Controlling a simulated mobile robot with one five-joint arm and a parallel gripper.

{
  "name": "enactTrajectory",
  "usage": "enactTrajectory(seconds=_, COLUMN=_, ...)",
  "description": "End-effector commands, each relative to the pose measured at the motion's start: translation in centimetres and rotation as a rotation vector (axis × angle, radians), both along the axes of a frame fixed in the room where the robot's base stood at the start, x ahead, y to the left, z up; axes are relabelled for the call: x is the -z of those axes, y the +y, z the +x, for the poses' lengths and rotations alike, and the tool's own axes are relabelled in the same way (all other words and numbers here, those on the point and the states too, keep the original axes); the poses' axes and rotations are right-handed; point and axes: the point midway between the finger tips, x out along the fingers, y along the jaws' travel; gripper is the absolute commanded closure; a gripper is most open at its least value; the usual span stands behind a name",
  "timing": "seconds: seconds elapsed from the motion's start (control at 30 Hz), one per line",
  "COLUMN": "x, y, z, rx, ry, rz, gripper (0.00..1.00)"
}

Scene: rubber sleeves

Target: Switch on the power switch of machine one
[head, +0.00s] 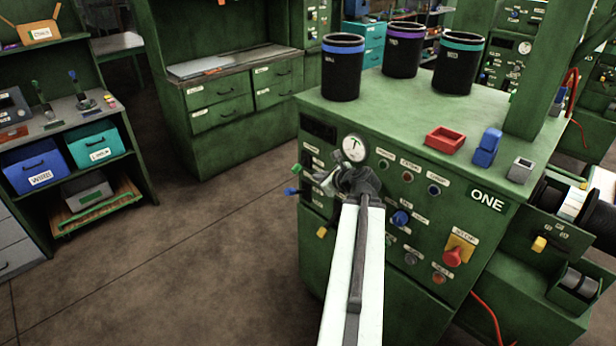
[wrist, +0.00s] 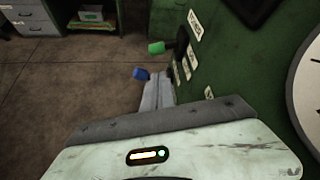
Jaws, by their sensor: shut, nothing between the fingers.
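Machine one (head: 340,270) is a green cabinet with the white word ONE (head: 487,202) on its front. At the front's left edge, a green-ended lever (head: 296,168) and a blue-ended lever (head: 291,191) stick out, with a yellow-ended one (head: 322,232) lower down. My gripper (head: 325,182) is shut and empty in front of this left part, by the round gauge. In the wrist view the green lever (wrist: 156,47) and blue lever (wrist: 140,74) lie just beyond my fingertips (wrist: 157,90); I cannot tell if they touch.
The round gauge (head: 355,147), a blue knob (head: 401,217) and a red emergency button (head: 453,256) are on the front. Open floor (head: 215,235) lies to the left.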

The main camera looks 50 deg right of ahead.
Motion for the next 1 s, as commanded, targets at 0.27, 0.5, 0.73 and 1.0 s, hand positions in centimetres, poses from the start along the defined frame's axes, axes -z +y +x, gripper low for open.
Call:
enactTrajectory(seconds=0.27, x=2.7, y=-1.1, z=3.8, rx=-0.004, ry=0.002, rz=-0.002, gripper=1.00)
enactTrajectory(seconds=0.5, x=4.5, y=-2.0, z=7.4, rx=-0.005, ry=0.002, rz=-0.001, gripper=1.00)
enactTrajectory(seconds=0.73, x=4.9, y=-2.2, z=8.5, rx=-0.004, ry=0.003, rz=-0.002, gripper=1.00)
enactTrajectory(seconds=1.0, x=4.8, y=-3.1, z=8.5, rx=-0.004, ry=0.002, rz=-0.001, gripper=1.00)
